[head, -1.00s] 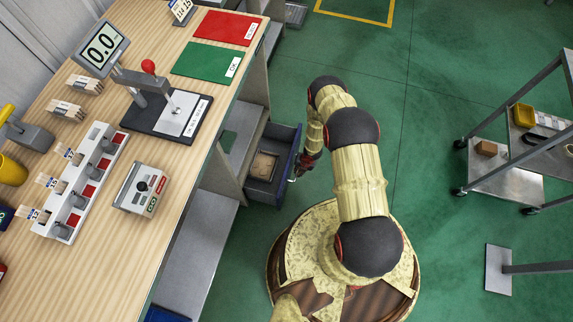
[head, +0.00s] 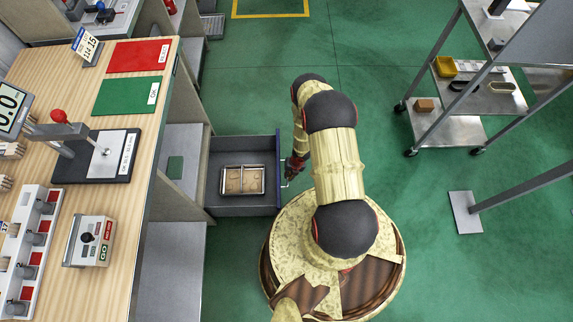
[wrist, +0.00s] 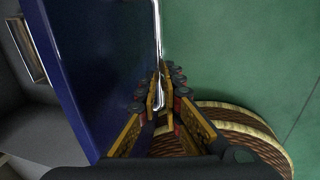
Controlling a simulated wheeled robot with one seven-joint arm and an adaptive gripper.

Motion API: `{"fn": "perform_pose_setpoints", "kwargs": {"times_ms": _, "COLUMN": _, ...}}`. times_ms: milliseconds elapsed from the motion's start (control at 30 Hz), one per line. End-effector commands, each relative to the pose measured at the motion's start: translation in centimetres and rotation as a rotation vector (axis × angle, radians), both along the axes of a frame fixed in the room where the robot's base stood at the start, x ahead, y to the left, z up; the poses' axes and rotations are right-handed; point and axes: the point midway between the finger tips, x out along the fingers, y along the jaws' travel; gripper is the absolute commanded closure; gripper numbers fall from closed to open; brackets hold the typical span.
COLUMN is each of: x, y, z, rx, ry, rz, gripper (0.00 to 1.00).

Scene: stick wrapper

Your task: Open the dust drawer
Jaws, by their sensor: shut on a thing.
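The dust drawer (head: 232,204) is a dark box with a blue front, pulled well out from under the workbench in the head view. A wire-framed tray of brown dust (head: 242,181) lies inside it. The drawer's blue front also fills the left of the wrist view (wrist: 99,65). My gripper (head: 288,180) is at the outer side of the drawer front. In the wrist view my gripper (wrist: 161,100) is shut on the bright metal handle (wrist: 157,35). In the head view the fingers are small and partly hidden by my arm.
The wooden workbench (head: 150,135) stands at left, with a press, a control box (head: 90,241) and red and green mats. A metal shelf cart (head: 450,122) stands at right.

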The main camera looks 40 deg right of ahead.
Motion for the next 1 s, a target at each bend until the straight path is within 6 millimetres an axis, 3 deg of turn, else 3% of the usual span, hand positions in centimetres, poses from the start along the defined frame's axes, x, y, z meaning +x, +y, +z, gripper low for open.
{"fn": "perform_pose_setpoints", "kwargs": {"times_ms": 333, "x": -0.02, "y": -0.04, "z": -0.07, "rx": -0.001, "ry": 0.001, "rz": 0.0, "gripper": 1.0}}
{"fn": "perform_pose_setpoints", "kwargs": {"times_ms": 367, "x": -0.02, "y": -0.04, "z": -0.07, "rx": -0.001, "ry": 0.001, "rz": 0.0, "gripper": 0.91}}
{"fn": "perform_pose_setpoints", "kwargs": {"times_ms": 667, "x": 0.0, "y": -0.03, "z": -0.04, "rx": 0.0, "ry": 0.0, "rz": 0.0, "gripper": 0.74}}
{"fn": "perform_pose_setpoints", "kwargs": {"times_ms": 1000, "x": 0.02, "y": -0.05, "z": 0.1, "rx": 0.0, "ry": 0.0, "rz": 0.0, "gripper": 0.73}}
